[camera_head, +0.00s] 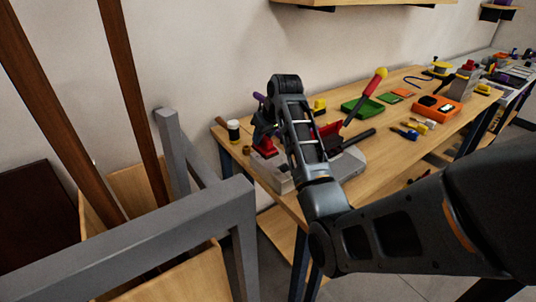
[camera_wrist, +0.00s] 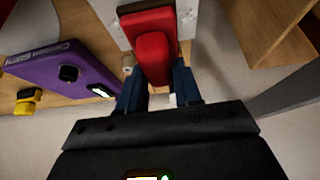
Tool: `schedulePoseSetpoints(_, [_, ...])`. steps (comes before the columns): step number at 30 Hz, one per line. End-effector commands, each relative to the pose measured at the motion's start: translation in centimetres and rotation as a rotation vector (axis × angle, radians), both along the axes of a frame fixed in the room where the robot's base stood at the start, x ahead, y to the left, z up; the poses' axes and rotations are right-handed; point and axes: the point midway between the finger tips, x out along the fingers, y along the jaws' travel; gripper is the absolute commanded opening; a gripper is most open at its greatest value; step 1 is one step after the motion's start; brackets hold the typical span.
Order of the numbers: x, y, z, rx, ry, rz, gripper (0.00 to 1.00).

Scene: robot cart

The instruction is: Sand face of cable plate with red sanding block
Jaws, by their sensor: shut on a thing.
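My gripper (camera_wrist: 157,74) is shut on the red sanding block (camera_wrist: 152,46), with a dark blue finger on each side of its handle. The block's wider red base lies over a pale grey plate with small holes (camera_wrist: 108,12), which I take to be the cable plate. Whether the block touches the plate is hard to tell. In the head view the red block (camera_head: 265,147) is low over a grey fixture (camera_head: 272,174) at the near left end of the bench. My arm hides part of the fixture, and the gripper (camera_head: 264,134) is small and dark there.
A purple box with lettering (camera_wrist: 62,62) and a yellow-black item (camera_wrist: 27,101) are beside the gripper. A dark jar (camera_head: 234,131) stands at the bench's left edge. A green tray (camera_head: 363,107), a red-handled tool (camera_head: 376,80) and an orange tray (camera_head: 440,110) lie farther right.

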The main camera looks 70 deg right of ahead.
Motion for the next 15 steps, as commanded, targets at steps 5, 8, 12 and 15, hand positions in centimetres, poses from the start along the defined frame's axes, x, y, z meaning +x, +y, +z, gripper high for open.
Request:
schedulePoseSetpoints(5, [0.1,0.0,0.0,-0.001,-0.001,0.0,0.0])
schedulePoseSetpoints(8, [0.0,0.0,0.0,-0.001,-0.001,0.0,0.0])
schedulePoseSetpoints(12, [-0.5,0.3,0.0,0.0,0.0,-0.001,0.0])
schedulePoseSetpoints(15, [-1.4,0.9,-0.1,0.0,-0.001,-0.001,0.0])
